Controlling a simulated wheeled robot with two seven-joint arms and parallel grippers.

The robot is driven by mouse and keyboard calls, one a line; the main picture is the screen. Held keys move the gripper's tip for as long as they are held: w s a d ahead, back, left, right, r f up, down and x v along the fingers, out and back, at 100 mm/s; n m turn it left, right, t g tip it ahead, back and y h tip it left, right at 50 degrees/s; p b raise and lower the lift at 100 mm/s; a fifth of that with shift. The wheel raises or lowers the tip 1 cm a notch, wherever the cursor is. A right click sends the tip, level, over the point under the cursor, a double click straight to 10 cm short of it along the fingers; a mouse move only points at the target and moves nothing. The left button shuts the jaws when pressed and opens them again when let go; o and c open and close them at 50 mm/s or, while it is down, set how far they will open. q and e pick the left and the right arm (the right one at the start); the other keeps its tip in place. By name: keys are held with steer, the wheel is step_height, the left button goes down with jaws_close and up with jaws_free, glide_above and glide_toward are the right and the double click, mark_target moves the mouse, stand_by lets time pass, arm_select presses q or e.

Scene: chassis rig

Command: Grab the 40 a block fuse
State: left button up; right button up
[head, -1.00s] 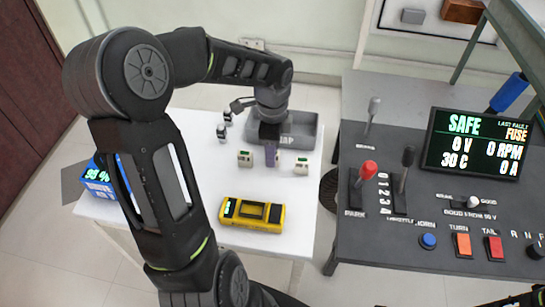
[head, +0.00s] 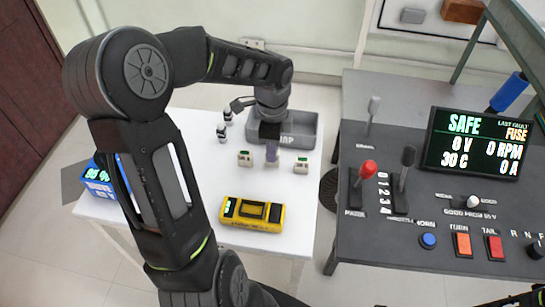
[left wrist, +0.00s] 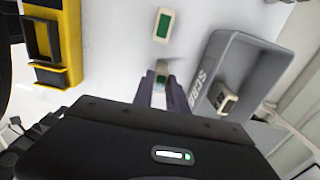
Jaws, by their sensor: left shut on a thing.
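My left gripper (head: 271,160) reaches down to the white table with its purple fingers. It is shut on the middle block fuse (head: 271,150), which stands in the row on the table. In the left wrist view this pale block fuse (left wrist: 161,70) sits between the fingertips. One block fuse (head: 245,158) stands to its left and another (head: 301,159) to its right, both free. The left one also shows in the left wrist view (left wrist: 163,24). The amp ratings are too small to read. My right gripper is not in view.
A grey scrap tray (head: 306,128) stands just behind the row, with a block piece (left wrist: 223,98) inside. A yellow meter (head: 252,214) lies in front. Small dark-and-white cylinders (head: 222,131) stand at the back left. The control desk (head: 385,245) is to the right.

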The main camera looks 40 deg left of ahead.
arm_select(q)
jaws_close()
step_height(320, 180, up, 10)
stand_by(0.6)
